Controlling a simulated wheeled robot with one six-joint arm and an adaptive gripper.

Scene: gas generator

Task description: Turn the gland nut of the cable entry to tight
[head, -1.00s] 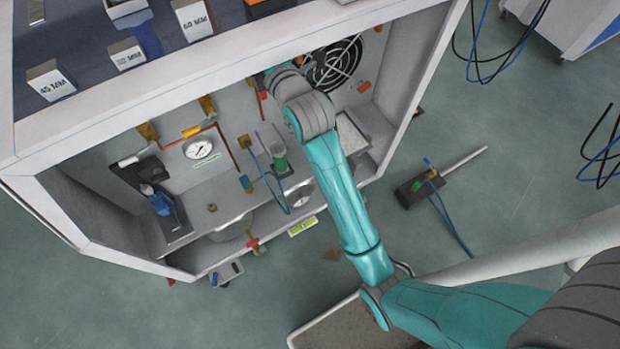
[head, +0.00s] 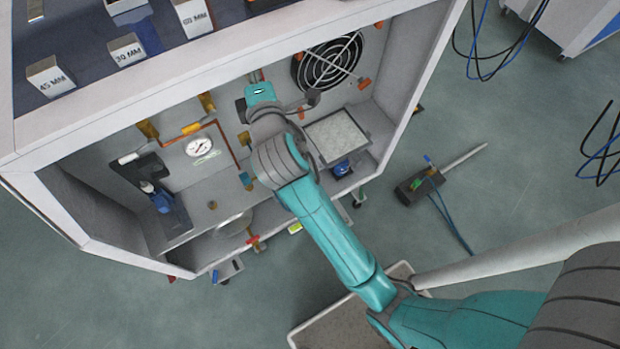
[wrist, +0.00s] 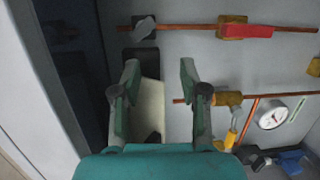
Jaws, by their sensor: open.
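My gripper (wrist: 160,74) is open in the wrist view, its two teal fingers apart. A pale, cream-coloured part (wrist: 151,105) and a dark block show behind and between the fingers, with no clear contact. A grey knob-like fitting (wrist: 143,27) sits beyond the fingertips at the left end of a copper pipe. I cannot tell which part is the gland nut of the cable entry. In the head view my wrist end (head: 259,92) is inside the cabinet at the back panel, left of the fan; the fingers are hidden there.
A brass valve with a red handle (wrist: 246,30) is up and right of the fingers. A brass fitting (wrist: 228,98) is close beside the right finger. The gauge (head: 199,148), fan (head: 329,62) and white-topped tray (head: 337,135) are around the arm. The cabinet's side wall (head: 415,75) bounds the right.

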